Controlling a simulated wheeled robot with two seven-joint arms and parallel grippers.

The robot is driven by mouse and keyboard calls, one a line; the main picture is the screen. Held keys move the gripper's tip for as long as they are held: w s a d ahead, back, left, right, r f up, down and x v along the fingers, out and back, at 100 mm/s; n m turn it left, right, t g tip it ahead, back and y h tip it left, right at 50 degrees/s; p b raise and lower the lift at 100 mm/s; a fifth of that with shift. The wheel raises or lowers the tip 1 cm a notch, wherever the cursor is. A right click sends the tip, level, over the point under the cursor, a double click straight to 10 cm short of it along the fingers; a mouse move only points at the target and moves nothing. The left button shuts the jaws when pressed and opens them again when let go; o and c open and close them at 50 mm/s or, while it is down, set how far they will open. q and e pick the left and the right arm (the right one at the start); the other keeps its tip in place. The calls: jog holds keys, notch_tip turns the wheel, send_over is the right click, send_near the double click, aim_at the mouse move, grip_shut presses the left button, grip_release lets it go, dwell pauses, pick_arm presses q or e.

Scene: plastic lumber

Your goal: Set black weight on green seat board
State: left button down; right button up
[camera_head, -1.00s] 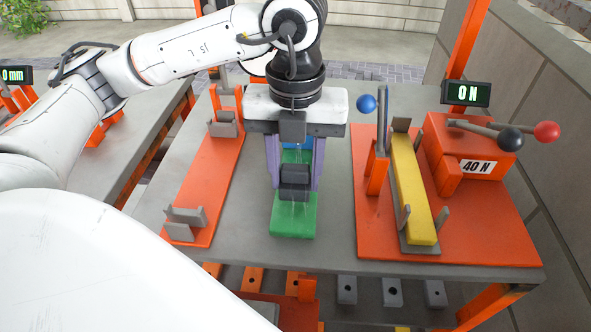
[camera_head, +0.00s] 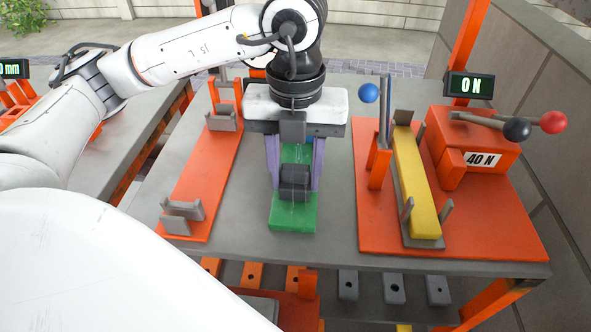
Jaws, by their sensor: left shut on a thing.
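The black weight (camera_head: 295,177) is a dark block in the middle of the camera_head view, between the purple fingers of my left gripper (camera_head: 295,183). My left gripper points down and is shut on the weight. The green seat board (camera_head: 292,219) lies on the grey table, under and around the weight in the picture. Its near end shows, and a green part shows behind the weight. I cannot tell whether the weight touches the board. My right gripper is not in view.
An orange fixture plate with grey cradles (camera_head: 190,215) is to the left.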

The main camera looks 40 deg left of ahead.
pick_arm(q)
jog(key=shift+f, duration=0.15)
jog(key=c, duration=1.3)
grip_release()
jog(key=o, duration=0.7)
jog(key=shift+r+p, duration=2.45)
jog(key=shift+r, duration=1.1)
jog(key=shift+s+f, duration=0.1)
